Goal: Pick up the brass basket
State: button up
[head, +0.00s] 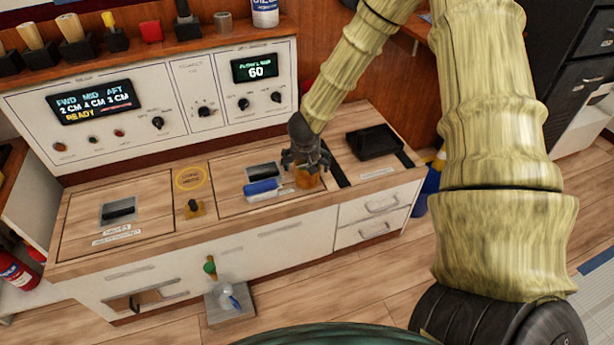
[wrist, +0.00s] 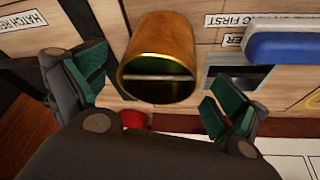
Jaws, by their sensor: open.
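The brass basket (wrist: 160,57) is a small open-topped brass cylinder with a thin bar across its mouth. In the head view the basket (head: 307,178) stands on the wooden counter, partly hidden by my gripper (head: 306,158) above it. In the wrist view my gripper (wrist: 158,100) is open, with one green-padded finger on each side of the basket's near end. The gap between the fingers is wider than the basket, and neither finger visibly touches it.
A control panel with screens (head: 95,103) stands behind the counter (head: 140,235). A small brass-coloured fitting (head: 195,209) stands further left.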

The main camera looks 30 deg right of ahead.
aim_at(307, 165)
jog(key=shift+w+d+b+x, duration=0.1)
jog(key=shift+b+x, duration=0.5)
jog(key=shift+x, duration=0.9)
jog(key=shift+w+d+b+x, duration=0.15)
jog(key=shift+b+x, duration=0.4)
jog(key=shift+x, duration=0.95)
jog(key=shift+r, duration=0.2)
jog(key=shift+s, duration=0.1)
jog(key=c, duration=1.1)
